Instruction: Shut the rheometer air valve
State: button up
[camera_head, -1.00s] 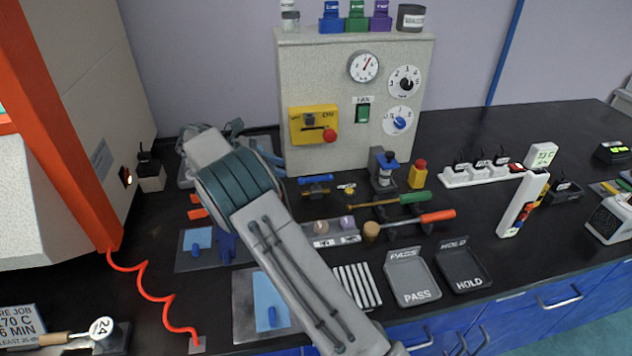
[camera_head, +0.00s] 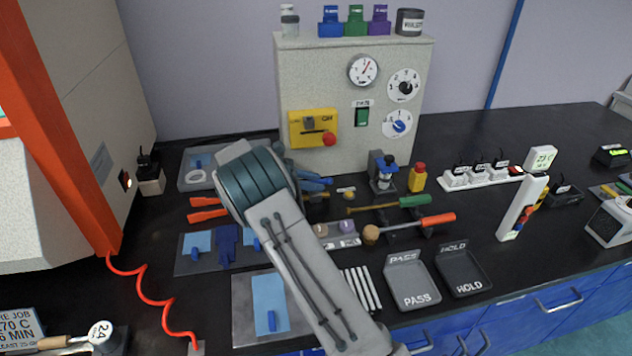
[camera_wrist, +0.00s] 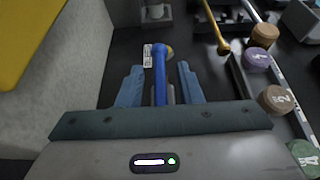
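The air valve appears to be the blue lever (camera_wrist: 160,75) on a small brass fitting (camera_wrist: 169,51), with a white tag (camera_wrist: 148,56) beside it in the wrist view. My gripper (camera_wrist: 160,68) is open, with one blue-grey finger on each side of the lever and a visible gap to both. The lever lies lengthwise between the fingers, and its near end is close to the palm. In the head view my gripper (camera_head: 318,182) is low over the bench in front of the grey cabinet, and my wrist and fingers hide most of the valve.
The grey cabinet (camera_head: 350,90) stands behind, with a yellow switch panel (camera_head: 313,128) and red knob (camera_head: 330,139). A green-handled tool (camera_head: 414,201) and an orange-handled mallet (camera_head: 437,221) lie to the right. Numbered sample pucks (camera_wrist: 258,62) stand close right of my gripper.

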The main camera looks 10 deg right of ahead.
jog(key=shift+d+f, duration=0.2)
jog(key=shift+d, duration=0.25)
grip_shut()
jog(key=shift+m+g+p, duration=0.65)
jog(key=shift+m+g, duration=0.15)
jog(key=shift+g, duration=0.1)
jog(key=shift+f+m+g+y+p, duration=0.1)
jog(key=shift+m+g+y+p, duration=0.3)
jog(key=shift+m+g, duration=1.1)
jog(key=shift+g, duration=0.3)
grip_release()
jog(key=shift+d, duration=0.1)
